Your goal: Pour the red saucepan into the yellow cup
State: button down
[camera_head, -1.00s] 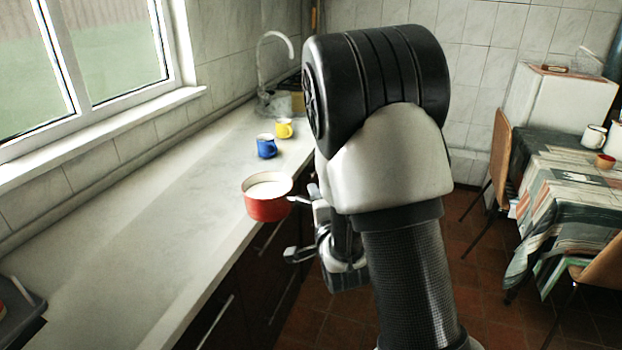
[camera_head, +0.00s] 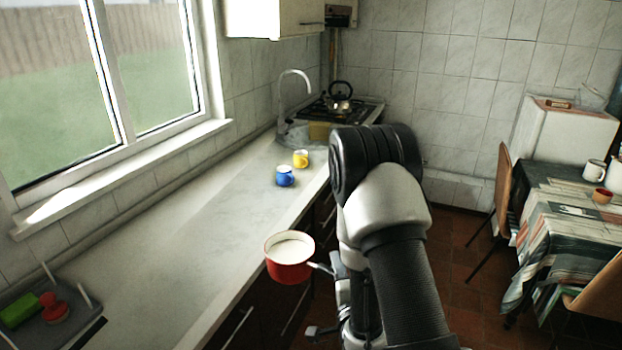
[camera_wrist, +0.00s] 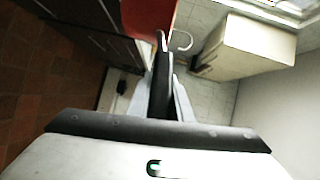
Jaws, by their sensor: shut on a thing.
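The red saucepan (camera_head: 289,273) holds white contents up near its rim. It is upright, held at the front edge of the counter. My gripper (camera_head: 325,270) is shut on its handle, to the right of the pan. In the wrist view, my gripper (camera_wrist: 164,75) has its fingers around the handle, and a red part of the saucepan (camera_wrist: 148,14) shows at the top. The yellow cup (camera_head: 300,160) stands on the counter farther back, apart from the pan. Its inside cannot be made out.
A blue cup (camera_head: 285,178) stands just in front of the yellow cup, on the line from the pan. The counter (camera_head: 170,240) is clear to the left. A grey tray (camera_head: 62,322) sits at the near left. The tap (camera_head: 296,85) and stove (camera_head: 350,108) are beyond the cups.

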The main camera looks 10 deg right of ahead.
aim_at(301, 161)
jog(key=i+l, duration=0.3)
jog(key=i, duration=0.25)
jog(key=i+l+z, duration=0.1)
jog(key=i+l, duration=0.2)
jog(key=i, duration=0.2)
jog(key=i+l, duration=0.2)
jog(key=i, duration=0.35)
jog(key=i+l+z, duration=0.1)
jog(key=i+l, duration=0.15)
jog(key=i, duration=0.25)
jog(key=i+l, duration=0.25)
jog(key=i, duration=0.3)
